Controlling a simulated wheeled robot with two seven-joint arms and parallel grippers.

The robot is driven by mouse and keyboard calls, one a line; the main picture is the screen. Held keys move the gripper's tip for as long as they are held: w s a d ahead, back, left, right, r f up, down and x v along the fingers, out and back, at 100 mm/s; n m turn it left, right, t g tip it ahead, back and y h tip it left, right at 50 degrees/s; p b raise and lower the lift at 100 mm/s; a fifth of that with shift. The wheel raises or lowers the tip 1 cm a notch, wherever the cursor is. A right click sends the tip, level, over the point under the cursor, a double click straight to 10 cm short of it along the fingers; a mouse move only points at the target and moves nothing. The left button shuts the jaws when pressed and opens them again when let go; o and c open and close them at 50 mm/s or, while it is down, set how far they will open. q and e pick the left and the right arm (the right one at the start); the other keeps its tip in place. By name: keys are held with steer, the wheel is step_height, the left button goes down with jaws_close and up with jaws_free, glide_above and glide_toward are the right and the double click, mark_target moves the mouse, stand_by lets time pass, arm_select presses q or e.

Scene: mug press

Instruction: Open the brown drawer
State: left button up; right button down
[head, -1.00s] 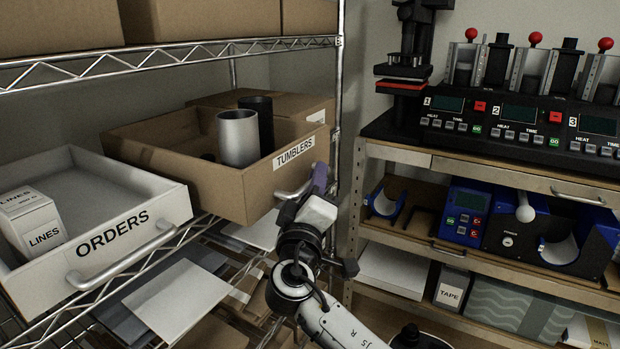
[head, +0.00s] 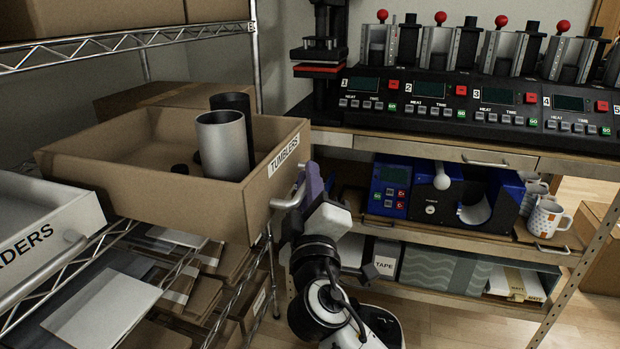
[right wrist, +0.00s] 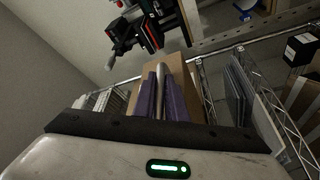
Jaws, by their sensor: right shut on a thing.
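The brown drawer (head: 215,215), labelled TUMBLERS, is pulled out of the wire shelf, its front beyond the metal post. It holds a silver tumbler (head: 221,146) and a dark tumbler (head: 233,102), both upright, plus small dark items partly hidden. Its metal handle (head: 289,201) is on the front face. My right gripper (head: 309,186), with purple fingers, is shut on this handle. In the right wrist view, the fingers (right wrist: 160,96) close around the pale handle bar (right wrist: 160,75), with the brown drawer behind. My left gripper is not in view.
Flat boxes (head: 105,305) lie on the shelf below. The workbench (head: 430,147) with the press controllers stands at the right, with patterned mugs (head: 547,218) on its lower shelf. Floor shows at the lower right.

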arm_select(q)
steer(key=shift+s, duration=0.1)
arm_select(e)
steer(key=c, duration=2.1)
jaws_free()
steer(key=shift+s, duration=0.1)
arm_select(q)
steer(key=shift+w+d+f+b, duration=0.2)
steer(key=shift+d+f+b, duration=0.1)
steer(key=shift+b, duration=0.45)
arm_select(e)
steer(key=v, duration=1)
steer(key=shift+s, duration=0.1)
